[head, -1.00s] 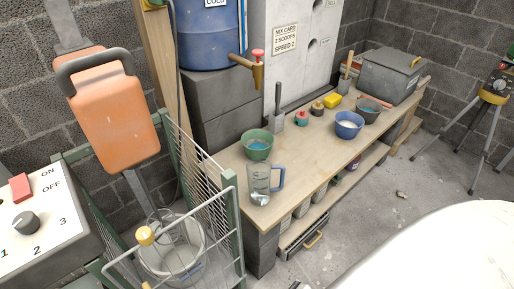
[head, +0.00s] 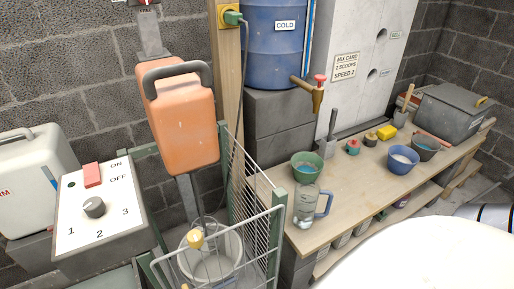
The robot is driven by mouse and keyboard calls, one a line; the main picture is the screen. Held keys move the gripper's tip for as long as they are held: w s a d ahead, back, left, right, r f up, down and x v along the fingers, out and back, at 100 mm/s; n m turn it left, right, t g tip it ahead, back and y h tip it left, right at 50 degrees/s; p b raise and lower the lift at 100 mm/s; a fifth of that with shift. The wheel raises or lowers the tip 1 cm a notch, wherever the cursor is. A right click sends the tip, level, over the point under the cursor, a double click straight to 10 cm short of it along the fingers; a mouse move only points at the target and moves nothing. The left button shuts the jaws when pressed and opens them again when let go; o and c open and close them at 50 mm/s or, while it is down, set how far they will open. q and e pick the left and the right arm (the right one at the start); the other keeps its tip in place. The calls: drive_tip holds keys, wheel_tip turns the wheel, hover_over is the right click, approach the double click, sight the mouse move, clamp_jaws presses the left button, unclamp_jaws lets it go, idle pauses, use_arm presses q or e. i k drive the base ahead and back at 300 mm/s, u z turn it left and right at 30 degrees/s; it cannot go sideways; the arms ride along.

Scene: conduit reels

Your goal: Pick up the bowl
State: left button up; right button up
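Several bowls stand on the wooden bench (head: 345,205), and I cannot tell which one the task means. A green bowl (head: 306,174) with blue contents is at the near left of the bench, just behind a clear measuring jug (head: 304,208) with a blue handle. A blue bowl (head: 402,166) with pale contents is farther right. A grey bowl (head: 425,153) with blue contents is just beyond it. All stand upright. Neither of my grippers is in view.
A green wire guard (head: 262,225) encloses a bucket (head: 226,241) under the orange mixer (head: 184,130), left of the bench. A trowel (head: 327,145), a yellow sponge (head: 386,132) and a lidded grey box (head: 446,112) are along the bench's back. Its front middle is clear.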

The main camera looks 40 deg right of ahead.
sight(306, 165)
drive_tip(key=u, duration=2.4)
drive_tip(key=k, duration=2.85)
drive_tip(key=z, duration=1.65)
drive_tip(key=i, duration=0.65)
